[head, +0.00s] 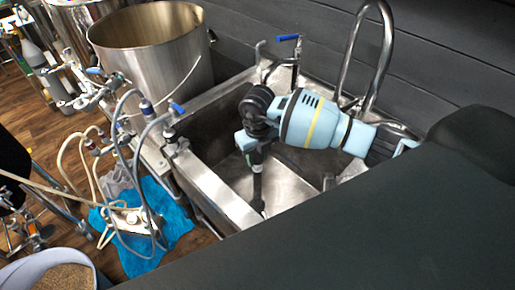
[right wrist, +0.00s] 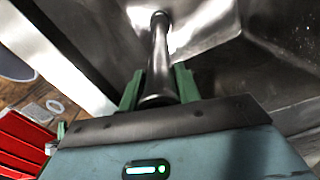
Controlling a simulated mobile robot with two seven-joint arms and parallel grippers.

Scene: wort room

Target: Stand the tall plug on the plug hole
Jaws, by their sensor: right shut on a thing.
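The tall plug (head: 257,185) is a dark, slim tube that hangs below my right gripper (head: 253,150), inside the steel sink (head: 219,199). In the right wrist view my right gripper (right wrist: 158,88) has its green fingers on either side of the tall plug (right wrist: 159,52) and is shut on it. The tube runs away from the fingers toward the sink floor, its far end slightly wider. I cannot tell whether that end touches the floor. The plug hole does not show clearly in either view. My left gripper is not in view.
A large steel pot (head: 150,60) stands behind the sink at the left. A curved tap (head: 345,60) rises at the sink's back. Blue-handled valves and hoses (head: 150,115) crowd the left side. A dark surface fills the lower right foreground.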

